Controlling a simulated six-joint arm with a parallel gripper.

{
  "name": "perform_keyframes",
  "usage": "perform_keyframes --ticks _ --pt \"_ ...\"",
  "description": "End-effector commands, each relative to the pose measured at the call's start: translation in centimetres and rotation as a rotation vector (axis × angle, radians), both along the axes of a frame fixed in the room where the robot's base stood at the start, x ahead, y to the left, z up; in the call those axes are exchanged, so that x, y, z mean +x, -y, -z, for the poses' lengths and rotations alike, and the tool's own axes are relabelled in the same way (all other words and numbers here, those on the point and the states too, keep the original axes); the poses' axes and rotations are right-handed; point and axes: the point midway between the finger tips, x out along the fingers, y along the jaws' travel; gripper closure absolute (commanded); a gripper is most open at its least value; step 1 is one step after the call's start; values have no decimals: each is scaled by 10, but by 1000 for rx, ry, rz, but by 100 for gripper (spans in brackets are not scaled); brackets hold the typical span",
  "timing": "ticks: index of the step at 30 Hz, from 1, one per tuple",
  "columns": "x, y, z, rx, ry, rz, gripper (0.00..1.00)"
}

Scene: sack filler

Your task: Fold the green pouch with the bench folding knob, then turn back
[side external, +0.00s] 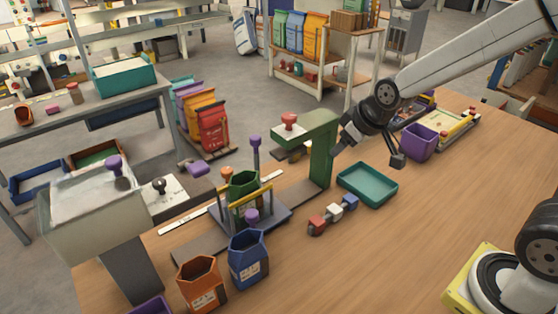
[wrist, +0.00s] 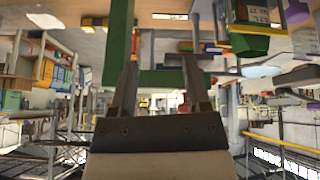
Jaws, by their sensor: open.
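The green pouch (side external: 243,186) stands upright with its mouth open in a blue-grey bench fixture (side external: 262,220), behind a yellow bar. Several knobs are around it: a tall purple one (side external: 255,141), a low purple one (side external: 252,216) and an orange one (side external: 226,173). I cannot tell which is the folding knob. My gripper (side external: 369,151) is open and empty, right of the green press post (side external: 322,160) and well apart from the pouch. In the wrist view my gripper's fingers (wrist: 160,66) are spread, with part of the green frame beyond them.
A red knob (side external: 289,120) tops the press arm. A teal tray (side external: 368,185) and small coloured blocks (side external: 333,214) lie below my gripper. Blue (side external: 248,258) and orange (side external: 203,284) pouches stand at the front. A hopper (side external: 90,208) is at left.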

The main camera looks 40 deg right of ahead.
Motion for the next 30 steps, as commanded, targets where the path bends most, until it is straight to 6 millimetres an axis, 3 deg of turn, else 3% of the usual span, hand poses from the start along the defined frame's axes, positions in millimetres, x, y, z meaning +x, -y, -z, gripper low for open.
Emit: perform_keyframes --ticks 12,25,26,27,30 --pt "-37 -2 28 28 -107 55 39" --pt "-43 -2 32 32 -121 64 39" --pt "-43 -2 32 32 -121 64 32" --pt "-43 -2 32 32 -121 64 20" --pt "-42 -2 29 32 -120 64 18"
